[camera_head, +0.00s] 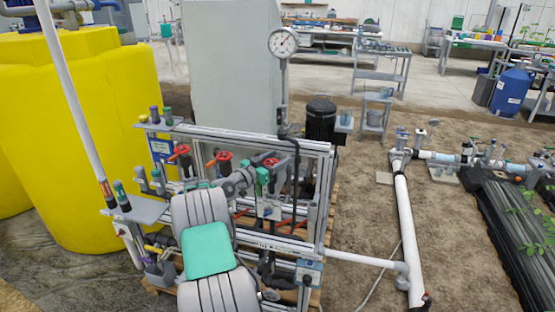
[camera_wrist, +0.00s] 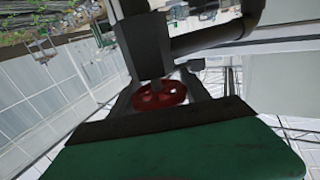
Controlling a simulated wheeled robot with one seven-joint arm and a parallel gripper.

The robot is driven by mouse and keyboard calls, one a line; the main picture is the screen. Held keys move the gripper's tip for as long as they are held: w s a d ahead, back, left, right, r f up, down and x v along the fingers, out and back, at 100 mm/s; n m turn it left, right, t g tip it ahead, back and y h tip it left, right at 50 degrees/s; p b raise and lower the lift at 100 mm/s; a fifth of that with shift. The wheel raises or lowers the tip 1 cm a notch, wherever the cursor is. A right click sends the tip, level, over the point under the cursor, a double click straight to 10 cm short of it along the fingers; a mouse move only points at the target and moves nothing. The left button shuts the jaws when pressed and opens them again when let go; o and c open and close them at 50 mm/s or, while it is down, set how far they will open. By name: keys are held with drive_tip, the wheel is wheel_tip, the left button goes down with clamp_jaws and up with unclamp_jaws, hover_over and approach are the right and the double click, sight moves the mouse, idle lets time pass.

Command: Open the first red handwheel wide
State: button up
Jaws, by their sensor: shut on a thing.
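Three red handwheels sit in a row along the frame of the skid in the head view: a left one (camera_head: 180,151), a middle one (camera_head: 222,157) and a right one (camera_head: 271,161). My arm reaches over the skid from the front, and my gripper (camera_head: 268,170) is at the right handwheel, shut on it. In the wrist view the red handwheel (camera_wrist: 160,96) shows between my dark fingers, beneath a grey valve body. My gripper and wrist hide part of the right handwheel and its stem in the head view.
The skid's aluminium frame (camera_head: 300,148) surrounds the valves closely. A pressure gauge (camera_head: 283,42) stands on a post behind, beside a grey cabinet (camera_head: 230,65). A yellow tank (camera_head: 95,110) is at left. White piping (camera_head: 407,235) runs on the soil at right.

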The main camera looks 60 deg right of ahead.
drive_tip(key=c, duration=0.6)
drive_tip(key=shift+d, duration=0.15)
drive_tip(key=shift+c, duration=0.6)
